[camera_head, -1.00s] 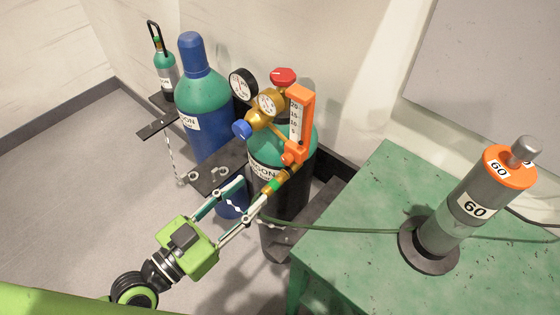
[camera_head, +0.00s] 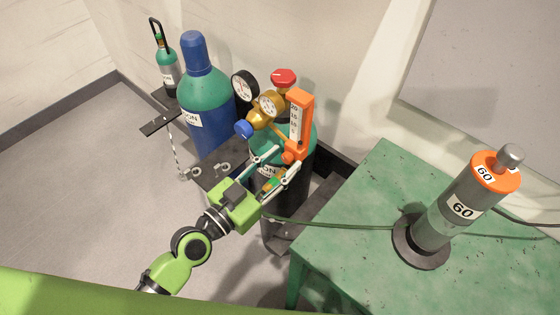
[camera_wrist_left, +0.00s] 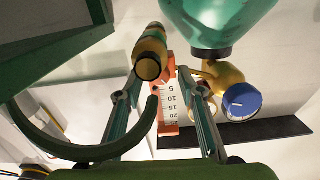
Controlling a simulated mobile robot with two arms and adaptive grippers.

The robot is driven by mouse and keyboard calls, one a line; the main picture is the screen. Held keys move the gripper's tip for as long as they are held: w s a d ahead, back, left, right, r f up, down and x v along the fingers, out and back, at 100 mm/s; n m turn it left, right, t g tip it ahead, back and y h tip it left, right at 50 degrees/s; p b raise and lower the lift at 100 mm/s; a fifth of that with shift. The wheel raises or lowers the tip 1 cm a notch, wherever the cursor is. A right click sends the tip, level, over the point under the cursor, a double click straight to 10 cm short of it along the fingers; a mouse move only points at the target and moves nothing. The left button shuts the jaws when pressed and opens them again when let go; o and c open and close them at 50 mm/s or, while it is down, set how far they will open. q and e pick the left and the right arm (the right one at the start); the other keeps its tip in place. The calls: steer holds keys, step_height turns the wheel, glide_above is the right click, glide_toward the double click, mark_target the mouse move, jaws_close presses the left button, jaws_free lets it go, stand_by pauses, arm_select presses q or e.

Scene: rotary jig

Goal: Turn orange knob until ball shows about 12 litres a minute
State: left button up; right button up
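The orange flowmeter (camera_head: 300,120) with its white numbered scale stands upright on the brass regulator (camera_head: 263,119) of a green-topped black cylinder (camera_head: 293,193). The orange knob (camera_head: 290,156) is at the flowmeter's lower end. I cannot make out the ball's level. My left gripper (camera_head: 287,158) has its fingers spread, with the tips close to the knob; contact is unclear. In the left wrist view the open gripper (camera_wrist_left: 160,75) has the brass and green hose fitting (camera_wrist_left: 150,55) between its fingers, partly covering the orange flowmeter body (camera_wrist_left: 170,128). My right gripper is not in view.
A blue knob (camera_head: 243,129), a red valve wheel (camera_head: 284,78) and a black-rimmed gauge (camera_head: 243,84) crowd the regulator. A blue cylinder (camera_head: 208,130) stands left. A green hose (camera_head: 330,227) crosses to a green table (camera_head: 350,255) holding a grey cylinder marked 60 (camera_head: 455,215).

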arm_select(q)
jaws_close()
steer(key=shift+n, duration=0.4)
steer(key=n, duration=0.2)
steer(key=shift+n+p, duration=0.3)
steer(key=shift+n, duration=1.7)
jaws_free()
